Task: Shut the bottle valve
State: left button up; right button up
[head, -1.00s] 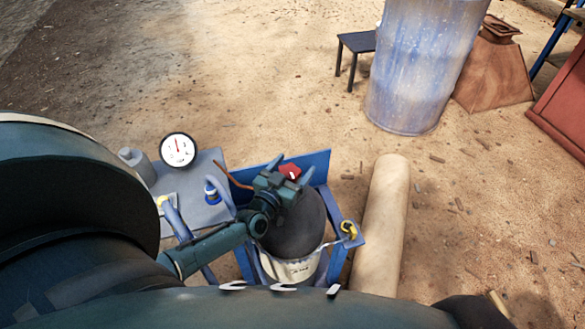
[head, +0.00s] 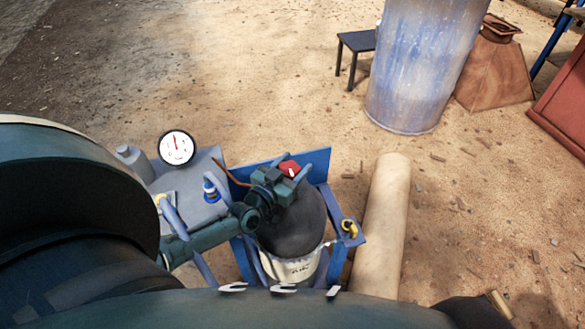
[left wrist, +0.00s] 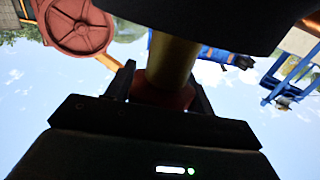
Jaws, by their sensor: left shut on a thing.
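The dark grey bottle (head: 292,225) stands in a blue frame, with a pale label band low on it. My left gripper (head: 288,176) is at the top of the bottle, beside a red part (head: 290,168) that is mostly hidden behind it. In the left wrist view, the fingers (left wrist: 160,88) are shut on a red valve knob (left wrist: 160,97) at the end of a brass valve stem (left wrist: 172,62). The dark bottle (left wrist: 205,22) fills the top of that view. How far the valve is turned does not show. My right gripper is not in view.
A grey box (head: 190,187) with a round white gauge (head: 177,148) stands left of the bottle. A blue frame (head: 318,165) surrounds the bottle. A tan cylinder (head: 381,225) lies close on the right. A blue drum (head: 415,75) and a small black table (head: 357,42) stand behind.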

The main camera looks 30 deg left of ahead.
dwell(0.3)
pick_arm(q)
jog(key=o, duration=1)
jog(key=shift+c, duration=0.2)
jog(key=s+a+p, duration=0.1)
jog(key=s, duration=1.2)
jog(key=shift+s+a, duration=0.1)
jog(key=shift+s, duration=0.1)
